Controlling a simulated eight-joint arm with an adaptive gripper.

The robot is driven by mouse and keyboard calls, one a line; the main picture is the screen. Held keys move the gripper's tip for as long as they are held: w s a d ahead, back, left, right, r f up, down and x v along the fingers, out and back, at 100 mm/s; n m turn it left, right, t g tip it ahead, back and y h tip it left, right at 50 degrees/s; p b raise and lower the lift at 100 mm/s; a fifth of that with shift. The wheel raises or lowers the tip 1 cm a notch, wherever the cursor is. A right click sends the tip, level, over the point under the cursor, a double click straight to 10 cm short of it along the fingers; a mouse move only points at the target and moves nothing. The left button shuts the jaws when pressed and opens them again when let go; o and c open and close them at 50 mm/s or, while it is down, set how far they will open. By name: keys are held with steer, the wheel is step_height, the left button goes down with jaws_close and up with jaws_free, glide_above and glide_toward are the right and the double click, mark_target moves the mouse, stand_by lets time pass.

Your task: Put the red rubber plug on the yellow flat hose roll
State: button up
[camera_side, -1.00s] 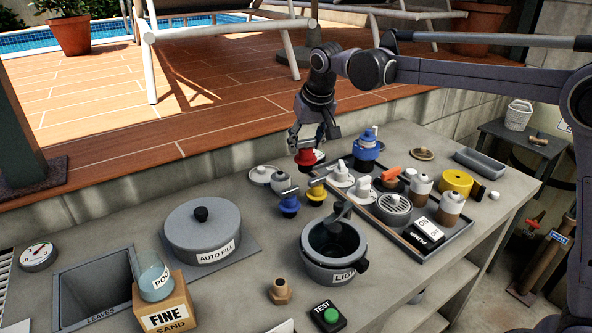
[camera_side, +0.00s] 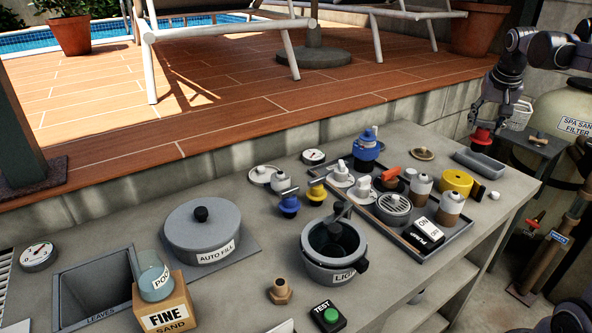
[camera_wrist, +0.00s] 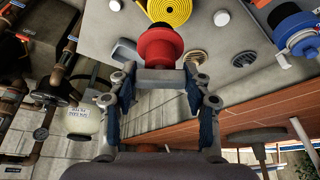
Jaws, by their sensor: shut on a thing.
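The red rubber plug (camera_side: 482,135) is held in my gripper (camera_side: 484,122), which is shut on it. They are in the air at the right in the side view, over the grey tray area at the bench's far right end. In the wrist view the plug (camera_wrist: 160,46) sits between the fingertips of my gripper (camera_wrist: 165,74). The yellow flat hose roll (camera_side: 456,182) lies on the bench, left of and lower than the plug in the side view.
A grey tray (camera_side: 480,165) lies behind the roll on the bench. A small side table with a white basket (camera_side: 520,115) and a spa sand filter (camera_side: 575,125) are at the right.

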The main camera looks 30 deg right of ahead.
steer(key=s+d+m, duration=0.2)
steer(key=s+d, duration=0.3)
steer(key=s, duration=0.4)
steer(key=shift+g, duration=0.4)
steer(key=shift+w+a+f, duration=0.6)
steer(key=shift+w+f, duration=1.15)
steer(key=shift+w+a+f, duration=0.55)
steer(key=shift+w+f, duration=1.2)
steer(key=shift+w+a+f, duration=0.6)
steer(key=shift+w+f, duration=1.15)
steer(key=shift+f, duration=0.15)
steer(key=o, duration=1.4)
